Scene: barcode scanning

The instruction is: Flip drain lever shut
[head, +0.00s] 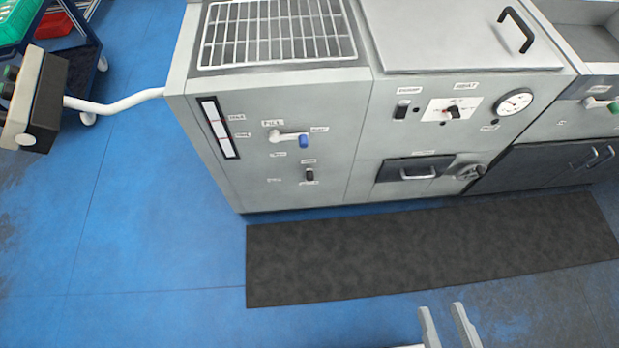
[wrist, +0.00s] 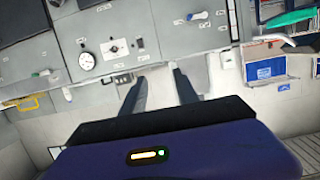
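The grey machine front (head: 340,150) carries several controls with small labels, mostly unreadable. A silver lever with a blue grip (head: 303,140) lies roughly level beside a label that seems to read FILL; it also shows in the wrist view (wrist: 198,17). Below it is a small black switch (head: 310,174). A lever with a green grip (head: 611,106) is at the right edge; it also shows in the wrist view (wrist: 42,73). I cannot tell which one is the drain lever. My gripper (head: 445,309) is open and empty, well away from the machine front; its spread fingers show in the wrist view (wrist: 159,76).
A dark mat (head: 430,250) lies on the blue floor before the machine. A round gauge (head: 514,102), a dial (head: 453,111) and a drawer handle (head: 417,174) are on the front. A control box on a white arm (head: 120,103) juts out left, near a cart.

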